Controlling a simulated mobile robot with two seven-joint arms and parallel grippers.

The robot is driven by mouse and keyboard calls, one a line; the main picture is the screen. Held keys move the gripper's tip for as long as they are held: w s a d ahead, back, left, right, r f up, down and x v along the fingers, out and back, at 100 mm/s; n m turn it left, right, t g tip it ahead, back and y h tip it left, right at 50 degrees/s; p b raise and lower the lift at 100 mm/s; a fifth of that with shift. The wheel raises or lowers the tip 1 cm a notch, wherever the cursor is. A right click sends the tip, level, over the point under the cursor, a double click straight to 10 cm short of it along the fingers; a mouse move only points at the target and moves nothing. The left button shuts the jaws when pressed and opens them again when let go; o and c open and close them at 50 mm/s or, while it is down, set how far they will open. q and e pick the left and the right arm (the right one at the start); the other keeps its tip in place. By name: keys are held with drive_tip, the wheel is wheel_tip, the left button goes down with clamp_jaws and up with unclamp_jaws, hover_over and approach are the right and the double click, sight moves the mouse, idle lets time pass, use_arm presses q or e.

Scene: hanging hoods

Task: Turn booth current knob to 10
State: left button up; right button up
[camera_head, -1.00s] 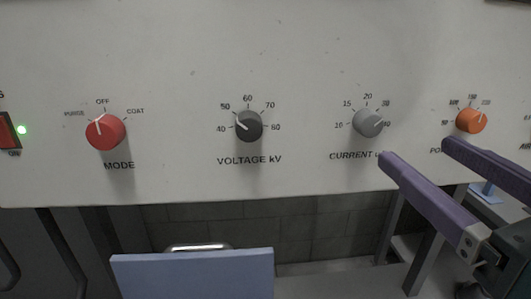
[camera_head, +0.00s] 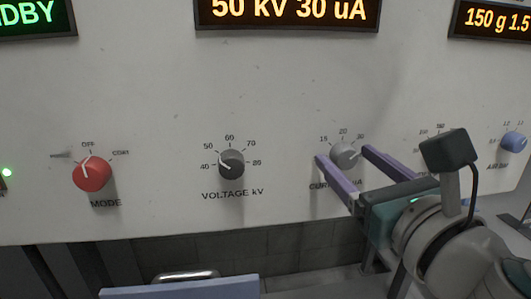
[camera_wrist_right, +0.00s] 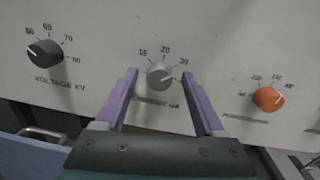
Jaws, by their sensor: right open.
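The grey current knob (camera_head: 344,156) is on the white panel, under scale marks that include 15, 20 and 30. In the right wrist view the knob (camera_wrist_right: 159,76) shows a pale pointer line directed toward the 30 side. My right gripper (camera_head: 345,154) is open, with purple fingers. One fingertip is left of the knob and one is right of it, with a gap on both sides in the right wrist view. Whether the tips reach the panel is hard to tell. The display (camera_head: 288,10) reads 50 kV 30 uA. My left gripper is not in view.
The dark voltage knob (camera_head: 231,163) and red mode knob (camera_head: 92,172) are to the left. An orange knob (camera_wrist_right: 268,99) is to the right of the current knob, hidden by my arm in the head view. A blue knob (camera_head: 513,141) is farther right.

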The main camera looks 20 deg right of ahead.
drive_tip(key=shift+c, duration=0.3)
clamp_jaws()
idle(0.5)
